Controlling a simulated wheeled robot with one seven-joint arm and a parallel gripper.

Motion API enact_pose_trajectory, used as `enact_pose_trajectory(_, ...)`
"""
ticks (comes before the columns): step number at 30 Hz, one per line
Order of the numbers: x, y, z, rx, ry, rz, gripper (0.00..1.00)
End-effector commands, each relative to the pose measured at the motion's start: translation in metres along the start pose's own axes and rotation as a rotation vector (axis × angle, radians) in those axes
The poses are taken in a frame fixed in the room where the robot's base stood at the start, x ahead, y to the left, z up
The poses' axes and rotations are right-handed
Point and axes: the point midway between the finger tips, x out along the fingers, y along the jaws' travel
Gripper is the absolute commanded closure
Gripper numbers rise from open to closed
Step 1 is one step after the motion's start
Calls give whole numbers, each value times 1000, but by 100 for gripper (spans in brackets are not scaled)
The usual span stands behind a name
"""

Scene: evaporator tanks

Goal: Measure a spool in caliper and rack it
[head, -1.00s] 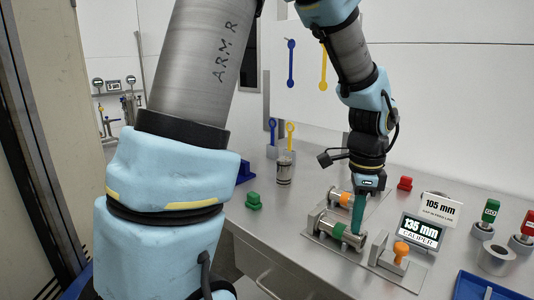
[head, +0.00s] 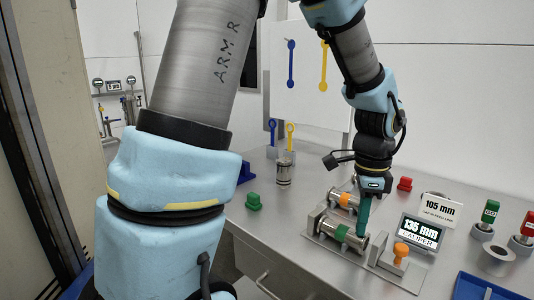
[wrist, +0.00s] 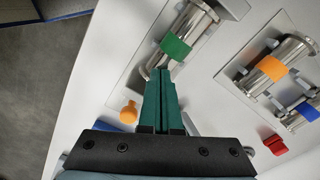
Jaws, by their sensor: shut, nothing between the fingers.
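A metal spool with a green band (head: 341,232) lies in the caliper fixture on the bench; the same green-banded spool shows in the wrist view (wrist: 174,46). The caliper display (head: 419,233) reads 135 mm. An orange knob (head: 400,252) stands on the fixture's right part and also shows in the wrist view (wrist: 129,112). My gripper (head: 362,233) points down at the spool's right end, its teal fingers together and empty; in the wrist view the fingertips (wrist: 161,72) overlap that end. Contact cannot be told. Behind lies an orange-banded spool (head: 345,200), and the wrist view shows a blue-banded one (wrist: 304,113).
A sign reading 105 mm (head: 438,209) stands behind the display. A green block (head: 253,201), a red block (head: 405,184), a metal canister (head: 284,170) and a blue tray (head: 484,287) are on the bench. The bench left of the fixture is mostly clear.

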Motion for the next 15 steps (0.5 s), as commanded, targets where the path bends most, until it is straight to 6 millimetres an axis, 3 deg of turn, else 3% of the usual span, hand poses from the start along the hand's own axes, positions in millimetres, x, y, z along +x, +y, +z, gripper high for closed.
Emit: enact_pose_trajectory(15, -31, 0, 0, -1, 0, 0, 100)
